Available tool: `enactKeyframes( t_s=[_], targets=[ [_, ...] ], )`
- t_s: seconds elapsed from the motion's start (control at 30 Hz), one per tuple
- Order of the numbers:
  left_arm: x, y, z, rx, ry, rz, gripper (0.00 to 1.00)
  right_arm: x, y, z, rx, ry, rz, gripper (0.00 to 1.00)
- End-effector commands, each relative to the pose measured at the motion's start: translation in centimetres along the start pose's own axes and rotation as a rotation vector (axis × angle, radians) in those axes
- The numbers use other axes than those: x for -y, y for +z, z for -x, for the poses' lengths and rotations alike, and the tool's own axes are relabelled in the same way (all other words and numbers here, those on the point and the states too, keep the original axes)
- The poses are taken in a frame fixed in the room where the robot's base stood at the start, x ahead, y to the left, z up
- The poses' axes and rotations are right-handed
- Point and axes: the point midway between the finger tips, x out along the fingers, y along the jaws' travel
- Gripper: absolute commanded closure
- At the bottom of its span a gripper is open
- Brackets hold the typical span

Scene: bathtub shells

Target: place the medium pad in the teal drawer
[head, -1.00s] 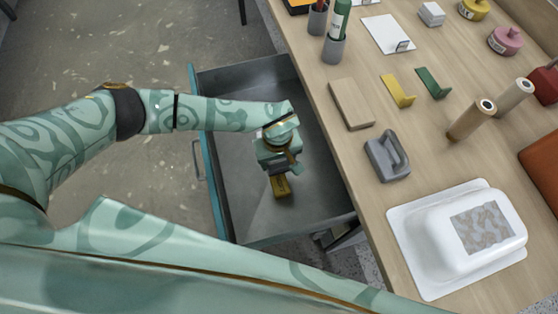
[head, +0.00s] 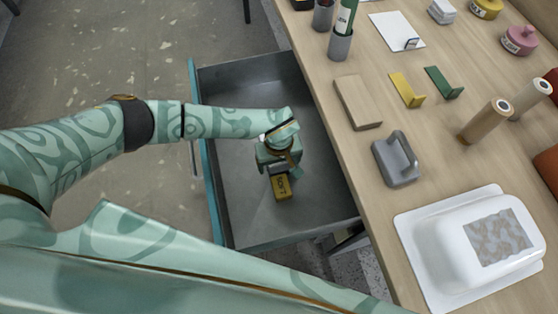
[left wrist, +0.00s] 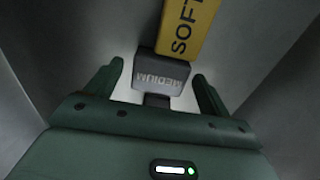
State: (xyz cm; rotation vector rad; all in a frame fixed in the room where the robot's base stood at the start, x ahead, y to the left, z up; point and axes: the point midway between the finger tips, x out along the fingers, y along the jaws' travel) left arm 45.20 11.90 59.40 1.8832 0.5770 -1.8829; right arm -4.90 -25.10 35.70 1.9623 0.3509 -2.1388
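The teal drawer (head: 214,190) stands pulled out at the left of the desk, its grey inside showing. My left gripper (head: 281,172) is down inside it, pointing at its floor. In the left wrist view the gripper (left wrist: 157,80) is open, its two fingers apart. The grey medium pad (left wrist: 161,73), lettered MEDIUM, lies between the fingertips with a gap on each side. A yellow pad lettered SOFT (left wrist: 187,28) lies against its far side, and also shows in the head view (head: 282,188). The gripper mostly hides the grey pad in the head view. My right gripper is out of view.
The wooden desk (head: 440,150) runs along the drawer's right side. Near its edge are a wooden block (head: 357,102), a grey handled tool (head: 396,158) and a white tub shell (head: 475,245). The drawer floor around the pads looks clear.

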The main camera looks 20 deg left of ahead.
Motion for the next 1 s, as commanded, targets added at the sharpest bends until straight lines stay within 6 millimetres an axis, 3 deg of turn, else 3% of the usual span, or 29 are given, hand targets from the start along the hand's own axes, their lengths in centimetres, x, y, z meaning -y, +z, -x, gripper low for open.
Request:
enactKeyframes(
  t_s=[0.27, 0.37, 0.7, 0.83, 1.0],
  targets=[
    [0.0, 0.0, 0.4, 0.0, 0.0, 0.0, 0.19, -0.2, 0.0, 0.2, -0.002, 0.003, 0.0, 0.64],
    [-0.1, -0.1, 1.9, -0.004, 0.003, -0.001, 0.19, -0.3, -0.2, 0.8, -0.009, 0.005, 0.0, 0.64],
    [0.0, -0.1, 9.8, -0.005, 0.002, -0.001, 0.19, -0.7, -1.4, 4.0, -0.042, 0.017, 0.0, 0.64],
    [-0.1, -0.1, 11.6, -0.003, 0.002, -0.001, 0.19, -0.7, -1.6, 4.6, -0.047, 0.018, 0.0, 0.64],
    [0.0, 0.0, 12.4, 0.001, -0.001, 0.0, 0.19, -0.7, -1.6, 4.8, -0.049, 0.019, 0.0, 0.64]
  ],
)
